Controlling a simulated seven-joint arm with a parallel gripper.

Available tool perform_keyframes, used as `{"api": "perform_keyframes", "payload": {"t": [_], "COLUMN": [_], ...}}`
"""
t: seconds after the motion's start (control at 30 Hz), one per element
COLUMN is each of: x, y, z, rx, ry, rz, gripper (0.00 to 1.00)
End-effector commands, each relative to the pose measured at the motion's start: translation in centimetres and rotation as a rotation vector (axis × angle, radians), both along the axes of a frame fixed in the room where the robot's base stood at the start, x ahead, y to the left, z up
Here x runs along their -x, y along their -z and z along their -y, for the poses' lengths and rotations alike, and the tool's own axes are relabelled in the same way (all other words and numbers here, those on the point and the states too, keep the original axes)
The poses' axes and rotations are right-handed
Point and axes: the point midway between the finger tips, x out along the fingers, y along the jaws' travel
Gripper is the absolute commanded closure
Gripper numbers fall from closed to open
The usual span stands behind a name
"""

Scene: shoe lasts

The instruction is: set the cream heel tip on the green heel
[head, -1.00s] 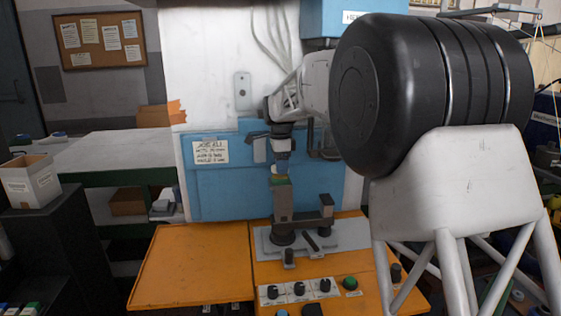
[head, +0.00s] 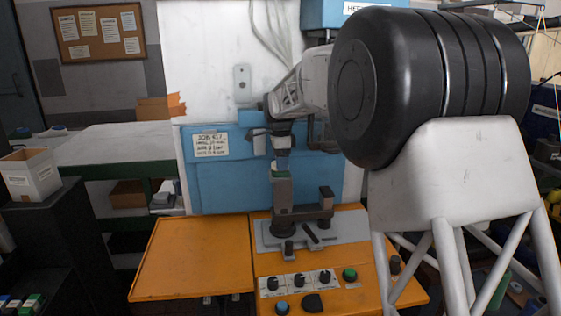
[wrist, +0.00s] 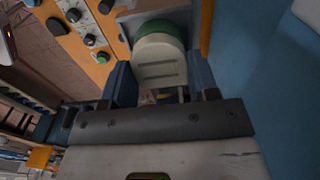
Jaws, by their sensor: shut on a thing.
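The cream heel tip (wrist: 160,65) is between the two blue fingers of my gripper (wrist: 161,82) in the wrist view. My gripper is shut on it. The green heel (wrist: 162,28) shows as a green rim just beyond the tip, partly covered by it. In the head view my gripper (head: 281,163) points down right above the top of the dark grey post, where the heel sits. The heel and the tip are too small there to make out clearly. I cannot tell whether the tip touches the heel.
The post (head: 281,195) stands on a grey plate (head: 265,240) on an orange bench (head: 195,260), with a dark clamp (head: 326,200) to its right. Knobs (head: 299,280) line the front. A blue panel (head: 230,185) stands close behind. The bench's left part is clear.

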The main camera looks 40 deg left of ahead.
Motion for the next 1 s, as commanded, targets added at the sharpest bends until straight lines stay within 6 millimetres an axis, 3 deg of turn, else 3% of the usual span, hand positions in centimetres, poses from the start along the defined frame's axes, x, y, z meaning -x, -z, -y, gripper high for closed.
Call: {"api": "perform_keyframes", "payload": {"t": [0.7, 0.73, 0.9, 1.0], "x": [0.00, 0.00, 0.00, 0.00], "y": [0.38, 0.38, 0.39, 0.39], "z": [0.00, 0.00, 0.00, 0.00], "rx": [0.000, 0.000, 0.000, 0.000], "ry": [0.000, 0.000, 0.000, 0.000], "rz": [0.000, 0.000, 0.000, 0.000], "gripper": [0.69, 0.44, 0.18, 0.16]}}
